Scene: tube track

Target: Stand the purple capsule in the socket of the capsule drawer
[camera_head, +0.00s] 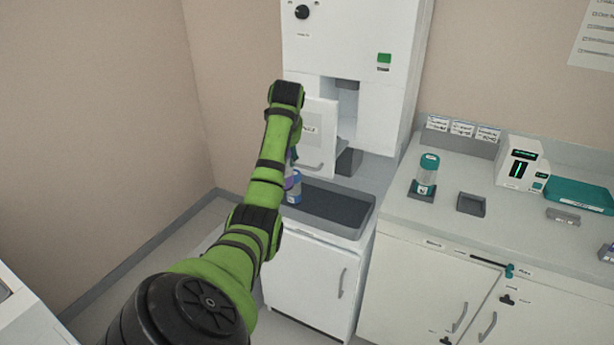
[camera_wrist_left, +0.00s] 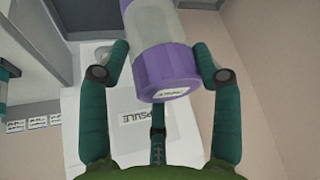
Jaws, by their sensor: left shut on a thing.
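The purple capsule (camera_wrist_left: 165,72) has a purple cap and a clear body. In the head view my green arm hides most of the gripper; a small purple patch shows beside the arm, above the tray. The capsule drawer's white labelled front (camera_head: 318,140) stands out from the white machine, just right of my arm. It also shows in the wrist view (camera_wrist_left: 105,145). The socket is hidden.
A grey tray (camera_head: 365,215) lies below the machine (camera_head: 345,40), with a small blue-and-white item (camera_head: 295,191) at its left. On the right counter stand a teal-capped jar (camera_head: 427,172), a small grey holder (camera_head: 471,204) and a white device (camera_head: 520,165). A wall is left.

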